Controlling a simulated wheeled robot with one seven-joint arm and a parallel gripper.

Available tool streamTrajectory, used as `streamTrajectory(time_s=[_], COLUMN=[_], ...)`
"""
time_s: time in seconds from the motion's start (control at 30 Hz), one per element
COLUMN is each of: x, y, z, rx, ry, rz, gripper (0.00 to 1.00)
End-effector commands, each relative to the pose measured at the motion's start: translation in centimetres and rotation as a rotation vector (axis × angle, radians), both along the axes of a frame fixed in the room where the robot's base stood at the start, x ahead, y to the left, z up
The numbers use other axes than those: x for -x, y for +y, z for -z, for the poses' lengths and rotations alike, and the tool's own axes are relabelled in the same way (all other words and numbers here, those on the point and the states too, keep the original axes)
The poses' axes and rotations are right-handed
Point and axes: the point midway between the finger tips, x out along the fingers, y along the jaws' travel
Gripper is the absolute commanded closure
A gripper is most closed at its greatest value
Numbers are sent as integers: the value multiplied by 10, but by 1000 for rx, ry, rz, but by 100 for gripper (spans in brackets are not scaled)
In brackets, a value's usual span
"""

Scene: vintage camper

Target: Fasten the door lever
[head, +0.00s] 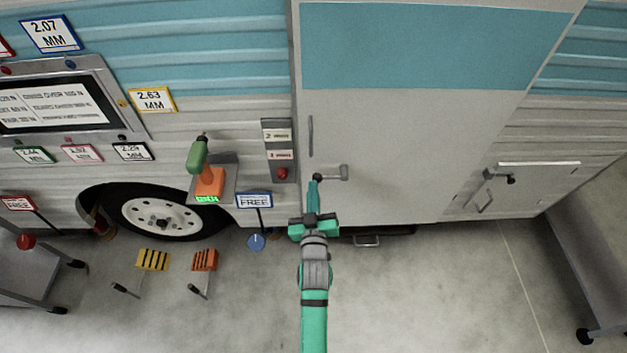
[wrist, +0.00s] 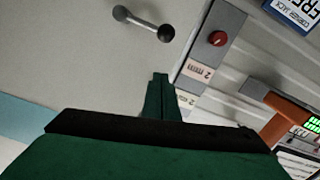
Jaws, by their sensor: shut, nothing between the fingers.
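The door lever (head: 331,172) is a short grey bar with a rounded knob end, low on the left side of the pale camper door (head: 400,140). It lies about level in the head view. My gripper (head: 316,181) is shut and empty. Its fingertips appear close to the lever's left end in the head view. In the wrist view the gripper tips (wrist: 161,77) show below the lever with a gap between them in the picture; I cannot tell the depth.
A grey panel with a red button (head: 283,173) stands left of the door. A green drill (head: 197,155) on an orange base sits farther left, near a blue FREE sign (head: 254,200). A step (head: 367,241) lies below the door.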

Motion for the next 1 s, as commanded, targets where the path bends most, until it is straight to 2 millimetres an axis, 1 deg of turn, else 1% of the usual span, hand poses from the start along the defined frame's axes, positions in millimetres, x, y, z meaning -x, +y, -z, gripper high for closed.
streamTrajectory(time_s=[0.03,0.2,0.4,1.0], x=[10,32,46,48], y=[0,-3,-3,-4], z=[1,-1,-3,-3], rx=[0,0,0,0], ry=[2,0,-2,-2], rz=[0,0,0,0], gripper=[100,100,100,100])
